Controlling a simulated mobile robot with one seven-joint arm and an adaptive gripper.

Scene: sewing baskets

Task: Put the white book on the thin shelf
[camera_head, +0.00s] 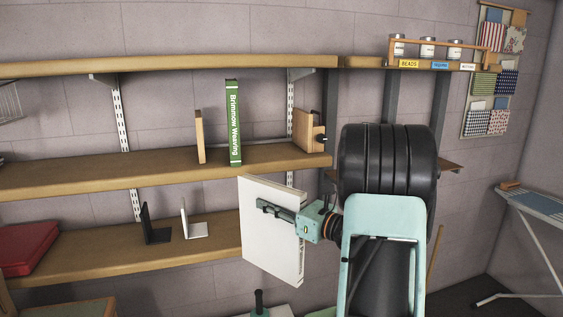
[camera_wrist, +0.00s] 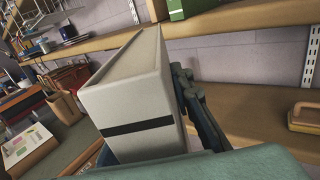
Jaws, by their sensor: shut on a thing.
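My gripper (camera_head: 280,211) is shut on the white book (camera_head: 262,240), with a dark finger lying across its broad face. The book is held upright and slightly tilted, in front of the lower and middle shelves, apart from both as far as I can tell. In the wrist view the white book (camera_wrist: 130,100) fills the middle, with a black band, beside a dark finger (camera_wrist: 200,108). The shelves are a top board (camera_head: 180,68), a thick middle board (camera_head: 100,178) and a lower board (camera_head: 110,256). A thinner brown board (camera_head: 450,167) shows partly behind my arm at right.
A green book (camera_head: 234,122) stands on the middle board between a wooden upright (camera_head: 199,137) and a wooden block (camera_head: 309,130). The lower board carries a black bookend (camera_head: 152,224), a white bookend (camera_head: 191,222) and a red case (camera_head: 28,247). An ironing board (camera_head: 535,203) stands at right.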

